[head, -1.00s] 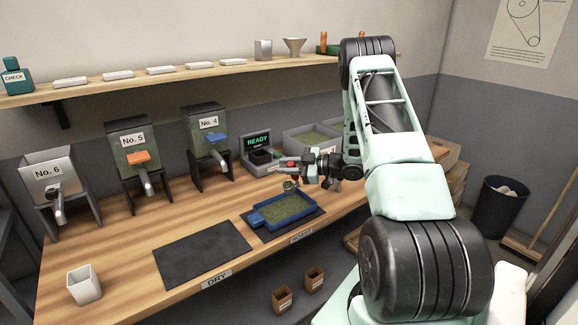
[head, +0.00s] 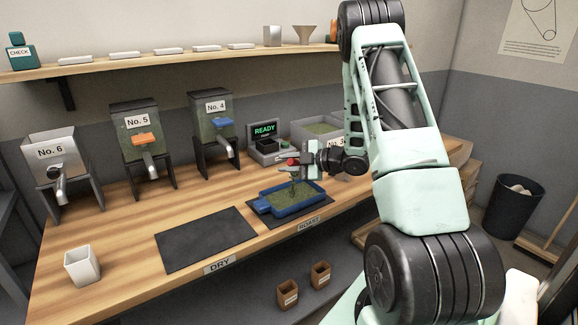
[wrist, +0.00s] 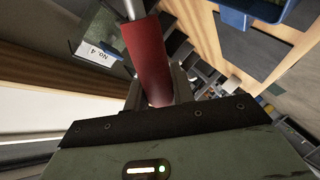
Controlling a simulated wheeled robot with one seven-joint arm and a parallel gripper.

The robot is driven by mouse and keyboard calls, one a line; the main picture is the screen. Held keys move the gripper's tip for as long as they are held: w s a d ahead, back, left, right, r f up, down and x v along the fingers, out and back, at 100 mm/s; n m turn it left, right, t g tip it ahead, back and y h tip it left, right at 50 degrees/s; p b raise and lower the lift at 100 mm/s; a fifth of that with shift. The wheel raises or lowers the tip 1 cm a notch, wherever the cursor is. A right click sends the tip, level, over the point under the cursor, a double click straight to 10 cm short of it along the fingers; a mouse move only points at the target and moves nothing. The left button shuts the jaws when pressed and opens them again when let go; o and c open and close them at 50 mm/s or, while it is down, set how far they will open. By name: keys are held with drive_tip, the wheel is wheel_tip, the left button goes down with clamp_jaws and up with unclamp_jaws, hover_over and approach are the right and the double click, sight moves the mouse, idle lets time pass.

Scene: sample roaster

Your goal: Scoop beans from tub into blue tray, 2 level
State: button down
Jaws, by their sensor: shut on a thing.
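My gripper (head: 304,164) is shut on the red handle of a scoop (wrist: 148,62), over the blue tray (head: 264,207). In the head view the small red handle end (head: 293,161) shows at the jaws. The scoop's bowl seems tipped down just above the tray; a thin greenish streak below it looks like falling beans. The tray holds a layer of green beans (head: 285,199) and lies on the dark ROAST mat. A corner of the tray shows in the wrist view (wrist: 265,8). The grey tub (head: 344,126) of green beans stands behind my gripper, partly hidden by my arm.
A small scale with a READY display (head: 264,132) stands behind the tray. Dispensers No. 4 (head: 212,125), No. 5 (head: 138,145) and No. 6 (head: 58,170) line the back. The DRY mat (head: 205,238) is bare. A white cup (head: 82,266) stands at front left.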

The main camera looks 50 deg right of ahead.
drive_tip(key=a+f+n+h+b, duration=0.1)
drive_tip(key=f+n+b, duration=0.1)
drive_tip(key=b, duration=0.3)
drive_tip(key=a+f+n+h+b, duration=0.1)
drive_tip(key=f+n+b, duration=0.1)
drive_tip(key=b, duration=0.4)
drive_tip(key=a+f+n+h+b, duration=0.1)
drive_tip(key=a+f+b, duration=0.1)
drive_tip(key=b, duration=0.4)
drive_tip(key=shift+s+f+n, duration=0.35)
drive_tip(key=shift+f+n, duration=0.05)
drive_tip(key=shift+f, duration=0.1)
drive_tip(key=f+n+h+b, duration=0.1)
drive_tip(key=b, duration=0.3)
drive_tip(key=shift+a+f+t, duration=0.1)
drive_tip(key=shift+f+t, duration=0.05)
drive_tip(key=shift+t, duration=0.15)
wheel_tip(320, 180, down, 2)
drive_tip(key=n+h+b, duration=0.1)
drive_tip(key=n+b, duration=0.1)
drive_tip(key=b, duration=0.5)
drive_tip(key=shift+a, duration=0.1)
idle(0.5)
idle(1.5)
drive_tip(key=shift+s+r+p, duration=0.1)
drive_tip(key=shift+r+p, duration=0.65)
drive_tip(key=shift+r, duration=0.8)
